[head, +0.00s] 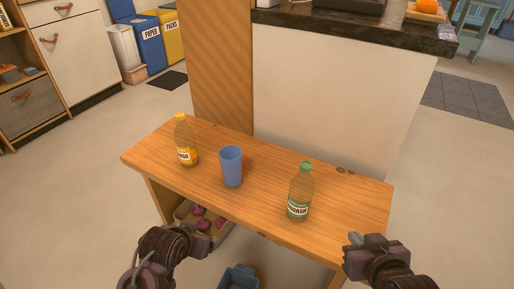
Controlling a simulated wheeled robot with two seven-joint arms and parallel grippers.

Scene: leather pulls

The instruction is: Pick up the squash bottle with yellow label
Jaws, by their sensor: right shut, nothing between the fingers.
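A squash bottle with a yellow cap and a yellow-orange label (186,146) stands upright at the left end of the wooden bench (260,218). A second squash bottle, with a green cap and green label (300,193), stands upright right of the middle. My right gripper (352,240) is shut and empty, in front of the bench's right end, well apart from both bottles. My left gripper (202,233) is at the lower left, in front of the bench and below the yellow-label bottle; its fingers do not show clearly.
A blue cup (231,167) stands between the two bottles, near the yellow-label one. A box with purple items (202,222) is under the bench, and a blue container (238,278) is on the floor. A counter (330,90) stands behind the bench.

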